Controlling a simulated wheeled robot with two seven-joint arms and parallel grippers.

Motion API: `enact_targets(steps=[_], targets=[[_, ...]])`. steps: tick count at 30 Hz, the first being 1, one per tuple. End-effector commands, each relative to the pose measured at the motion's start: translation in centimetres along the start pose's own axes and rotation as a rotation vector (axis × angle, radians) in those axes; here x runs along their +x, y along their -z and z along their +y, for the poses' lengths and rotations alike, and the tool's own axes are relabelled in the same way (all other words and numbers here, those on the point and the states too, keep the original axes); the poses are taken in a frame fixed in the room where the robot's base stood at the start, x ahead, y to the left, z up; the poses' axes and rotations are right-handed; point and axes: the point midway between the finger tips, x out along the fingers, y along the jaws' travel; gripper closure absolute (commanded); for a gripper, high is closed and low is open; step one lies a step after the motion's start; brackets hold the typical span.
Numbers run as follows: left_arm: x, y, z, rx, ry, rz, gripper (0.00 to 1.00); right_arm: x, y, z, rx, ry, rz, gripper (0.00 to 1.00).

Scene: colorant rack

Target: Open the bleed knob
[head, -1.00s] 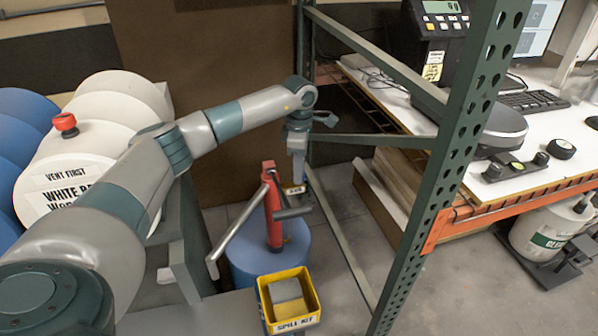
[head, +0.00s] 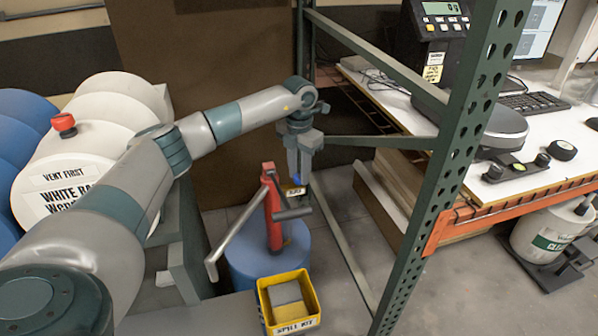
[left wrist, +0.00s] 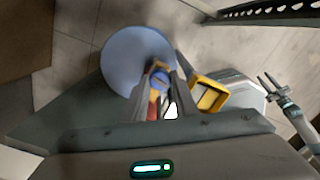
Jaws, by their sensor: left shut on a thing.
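A red pump (head: 271,210) with a grey lever stands on a blue drum (head: 244,262). My left gripper (head: 297,177) points down just behind the pump's top. A small blue knob (left wrist: 160,77) lies between its fingertips in the left wrist view, and the fingers are shut on it. In the head view only a bit of blue shows at the fingertips. A small yellow tag (head: 296,191) is just below. The knob's underside is hidden. My right gripper (left wrist: 266,80) shows at the right of the left wrist view, with two prongs apart and nothing between them.
A yellow spill kit bin (head: 289,300) stands in front of the drum. A green rack post (head: 445,170) and its braces rise close to the right of my left gripper. White drums (head: 105,150) lie at left. A bench (head: 540,170) with a scale is at right.

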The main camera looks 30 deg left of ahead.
Motion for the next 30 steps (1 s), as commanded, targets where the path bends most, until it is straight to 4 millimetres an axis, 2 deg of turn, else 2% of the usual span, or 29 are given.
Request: enact_targets(steps=[6,12,27,28,30], targets=[[-0.14,-0.07,0.04,-0.147,-0.001,-0.003,0.96,-0.10,-0.33,0.41,-0.004,-0.003,-0.007,0.69],[-0.14,-0.08,0.05,-0.224,-0.001,-0.003,0.96,-0.04,-0.45,0.65,-0.005,-0.006,-0.011,0.69],[-0.16,-0.11,0.07,-0.251,0.000,-0.004,0.96,0.18,-0.13,0.30,0.000,-0.004,-0.009,0.69],[-0.17,-0.11,0.07,-0.251,0.000,-0.004,0.72,0.18,-0.12,0.23,0.000,-0.003,-0.008,0.69],[-0.15,-0.09,0.07,-0.250,0.000,-0.004,0.55,0.17,-0.10,0.09,0.002,-0.002,-0.008,0.69]])
